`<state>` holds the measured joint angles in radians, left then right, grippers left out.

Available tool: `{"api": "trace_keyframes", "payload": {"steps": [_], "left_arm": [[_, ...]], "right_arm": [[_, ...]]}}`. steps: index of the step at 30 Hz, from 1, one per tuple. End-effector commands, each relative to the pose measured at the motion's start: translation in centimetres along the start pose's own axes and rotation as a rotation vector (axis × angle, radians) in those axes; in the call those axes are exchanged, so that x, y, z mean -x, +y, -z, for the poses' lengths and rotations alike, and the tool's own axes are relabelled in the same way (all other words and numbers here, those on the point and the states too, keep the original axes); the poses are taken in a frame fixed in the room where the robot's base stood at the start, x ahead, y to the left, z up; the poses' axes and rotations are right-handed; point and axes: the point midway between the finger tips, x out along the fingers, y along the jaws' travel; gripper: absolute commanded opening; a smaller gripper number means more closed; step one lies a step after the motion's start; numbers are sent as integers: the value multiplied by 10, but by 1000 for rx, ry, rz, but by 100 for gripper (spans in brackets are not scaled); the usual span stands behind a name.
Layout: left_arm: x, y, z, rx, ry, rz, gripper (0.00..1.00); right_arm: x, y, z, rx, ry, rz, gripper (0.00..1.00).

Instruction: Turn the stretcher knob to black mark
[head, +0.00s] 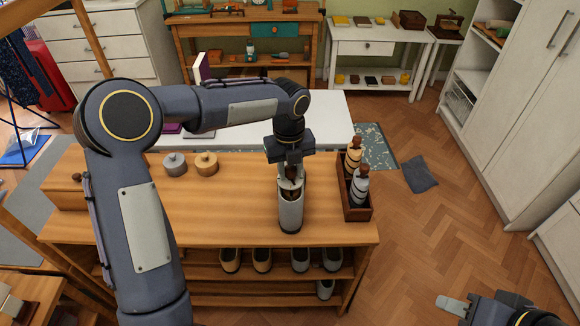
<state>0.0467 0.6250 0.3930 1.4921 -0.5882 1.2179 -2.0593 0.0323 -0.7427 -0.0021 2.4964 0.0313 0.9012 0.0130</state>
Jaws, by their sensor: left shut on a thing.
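A light grey shoe (291,213) stands on the wooden bench top, toe towards me. My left gripper (292,172) points straight down over its opening and is shut on the stretcher knob, which is mostly hidden by the fingers. A dark brown part of the stretcher (291,188) shows in the shoe's opening. The black mark cannot be made out. My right gripper (452,305) is low at the right, over the floor and away from the bench; its finger gap is unclear.
Two round tins, grey (174,164) and tan (206,164), stand at the back left. Several shoes fill the shelf below. The bench top (225,220) left of the shoe is clear.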

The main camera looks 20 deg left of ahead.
Motion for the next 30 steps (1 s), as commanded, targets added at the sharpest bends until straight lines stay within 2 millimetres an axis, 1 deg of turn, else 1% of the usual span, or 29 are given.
{"api": "trace_keyframes", "payload": {"steps": [11, 30], "left_arm": [[1, -1, 1, 356, -8, 2, 5], [0, -1, 0, 964, -21, 2, 5]], "right_arm": [[3, -2, 2, 0, 0, 0, 36], [4, -2, 2, 0, 0, 0, 36]]}}
